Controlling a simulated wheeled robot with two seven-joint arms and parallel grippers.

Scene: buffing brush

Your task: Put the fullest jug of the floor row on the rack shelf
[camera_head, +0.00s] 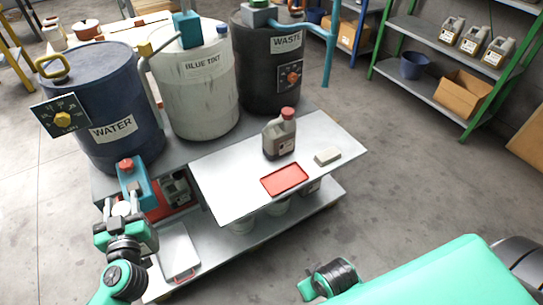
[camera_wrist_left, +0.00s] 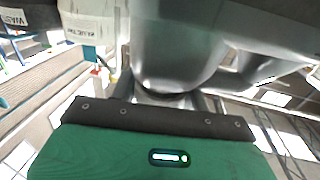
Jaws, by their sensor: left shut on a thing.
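My left gripper (camera_head: 122,212) is at the lower left, beside the bench, just in front of a teal object with a red cap (camera_head: 136,184). In the left wrist view it is shut on a grey, rounded thing (camera_wrist_left: 180,45) that fills the upper middle; in the head view I cannot make this thing out clearly. A grey jug (camera_head: 279,138) with a red cap and a label stands upright on the bench top. Several similar jugs (camera_head: 470,40) stand on the upper shelf of the green rack (camera_head: 424,38). No row of jugs on the floor is clearly visible. My right gripper is not in view.
Tanks marked WATER (camera_head: 100,88), BLUE TINT (camera_head: 196,100) and WASTE (camera_head: 270,85) stand behind the bench (camera_head: 220,185). The rack's lower shelf holds a pot (camera_head: 414,66) and a box (camera_head: 464,95). Floor between is clear.

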